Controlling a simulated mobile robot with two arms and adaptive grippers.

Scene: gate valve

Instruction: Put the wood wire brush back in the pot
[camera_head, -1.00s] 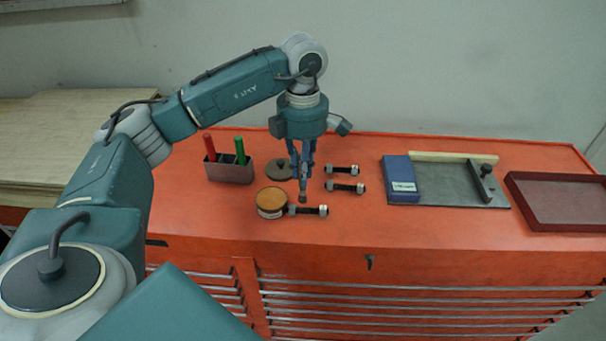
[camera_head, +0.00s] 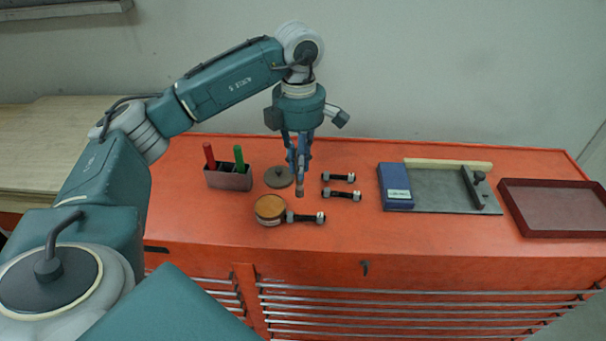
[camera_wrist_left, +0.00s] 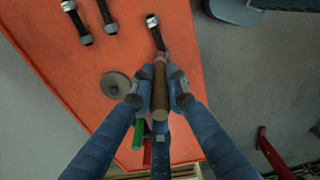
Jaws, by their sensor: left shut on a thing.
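My left gripper (camera_head: 299,165) points down above the orange cabinet top and is shut on the wood wire brush (camera_head: 300,188). In the left wrist view, the brush (camera_wrist_left: 160,92) shows as a brown wooden piece between the fingers (camera_wrist_left: 159,98). My right gripper is not in view.
A grey knobbed disc (camera_head: 279,177) lies behind the pot. A holder (camera_head: 229,180) with red and green handles stands left. Several bolts lie right, one close to the pot (camera_head: 306,217). A blue box (camera_head: 395,188), grey plate (camera_head: 440,198) and dark red tray (camera_head: 553,231) are further right.

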